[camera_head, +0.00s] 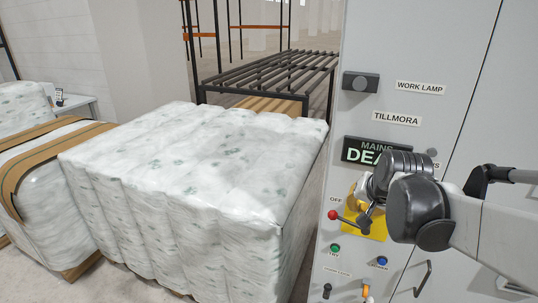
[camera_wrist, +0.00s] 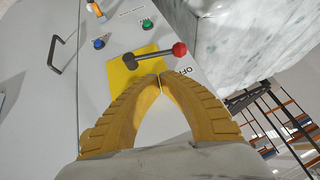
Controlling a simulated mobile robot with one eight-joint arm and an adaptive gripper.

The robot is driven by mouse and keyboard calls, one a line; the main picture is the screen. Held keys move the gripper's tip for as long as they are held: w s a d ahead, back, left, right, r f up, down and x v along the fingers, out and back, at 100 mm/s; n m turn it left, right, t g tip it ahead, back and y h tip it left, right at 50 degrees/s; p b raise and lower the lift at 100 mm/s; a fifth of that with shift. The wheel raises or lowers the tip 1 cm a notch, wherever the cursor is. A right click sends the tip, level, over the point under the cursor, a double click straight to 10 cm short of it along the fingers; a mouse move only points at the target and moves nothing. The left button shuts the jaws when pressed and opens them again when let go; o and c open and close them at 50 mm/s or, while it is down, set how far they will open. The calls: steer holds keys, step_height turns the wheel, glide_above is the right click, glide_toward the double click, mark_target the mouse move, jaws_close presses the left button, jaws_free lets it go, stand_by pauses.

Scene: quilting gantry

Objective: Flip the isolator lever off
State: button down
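The isolator lever (camera_head: 347,219) is a dark handle with a red ball knob, on a yellow plate (camera_head: 379,228) on the grey cabinet front. It points left, with the knob just below the OFF label (camera_head: 335,199). In the wrist view the lever (camera_wrist: 153,54) shows whole, its knob beside OFF. My gripper (camera_wrist: 160,78) has yellow fingers whose tips meet, with nothing seen between them. The tips are close to the lever; I cannot tell if they touch it. In the head view my gripper (camera_head: 358,193) partly covers the plate. The MAINS sign (camera_head: 362,151) shows "DEA", the rest hidden.
A green button (camera_head: 335,247) and a blue button (camera_head: 382,262) sit below the lever, with a small switch (camera_head: 327,290) lower down. A wrapped white stack (camera_head: 200,185) stands close left of the cabinet.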

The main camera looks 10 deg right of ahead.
steer(key=b, duration=0.2)
glide_toward(347, 216)
steer(key=x, duration=0.3)
steer(key=shift+a+f, duration=0.35)
steer(key=shift+w+a+f+b, duration=0.15)
steer(key=shift+a+f+b, duration=0.1)
steer(key=shift+f, duration=0.15)
steer(key=shift+w+a+f+b, duration=0.2)
steer(key=shift+f+b, duration=0.05)
steer(key=shift+f, duration=0.2)
steer(key=shift+r, duration=0.2)
